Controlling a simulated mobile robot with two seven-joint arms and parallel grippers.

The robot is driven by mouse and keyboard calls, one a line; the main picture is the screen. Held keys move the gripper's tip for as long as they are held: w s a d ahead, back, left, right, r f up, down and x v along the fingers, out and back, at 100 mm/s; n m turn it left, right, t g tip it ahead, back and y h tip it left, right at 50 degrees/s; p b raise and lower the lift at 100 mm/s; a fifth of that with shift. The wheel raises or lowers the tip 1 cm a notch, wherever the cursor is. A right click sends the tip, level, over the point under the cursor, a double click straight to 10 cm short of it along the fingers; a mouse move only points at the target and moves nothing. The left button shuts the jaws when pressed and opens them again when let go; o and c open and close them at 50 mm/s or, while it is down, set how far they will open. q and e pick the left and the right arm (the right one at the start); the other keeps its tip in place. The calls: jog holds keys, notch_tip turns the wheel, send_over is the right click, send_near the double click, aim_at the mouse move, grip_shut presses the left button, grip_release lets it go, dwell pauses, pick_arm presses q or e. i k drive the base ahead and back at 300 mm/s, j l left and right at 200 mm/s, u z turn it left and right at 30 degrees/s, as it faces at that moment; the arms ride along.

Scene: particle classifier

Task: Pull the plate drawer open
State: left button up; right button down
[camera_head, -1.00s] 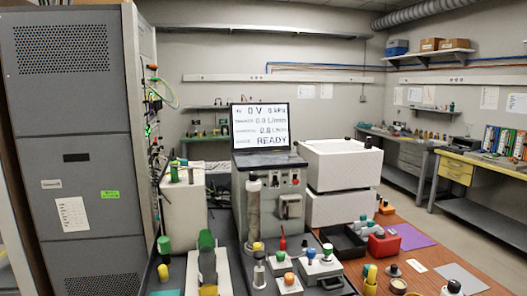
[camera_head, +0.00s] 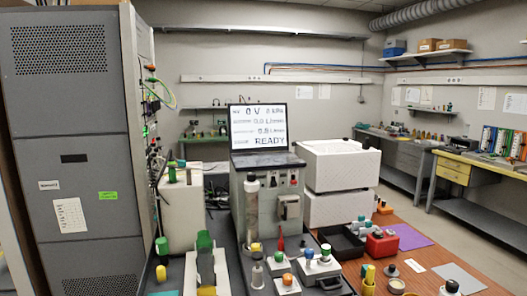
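A grey instrument (camera_head: 270,178) stands in the middle of the bench. A laptop-like screen (camera_head: 258,127) on top of it reads READY, with zero volts. A clear upright cylinder (camera_head: 252,205) stands at its front left. A small box-like fitting with a dark frame (camera_head: 289,207) sits on its front face. I cannot tell which part is the plate drawer, and I see no drawer pulled out. Neither of my grippers shows in the head view.
Two stacked white boxes (camera_head: 340,165) stand right of the instrument. Small blocks with coloured knobs (camera_head: 288,282) and a green-topped white stand (camera_head: 206,262) crowd the front. A black tray (camera_head: 338,242) and red box (camera_head: 382,243) lie right. A tall grey cabinet (camera_head: 75,150) fills the left.

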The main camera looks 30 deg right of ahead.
aim_at(321, 282)
jog(key=z, duration=1.45)
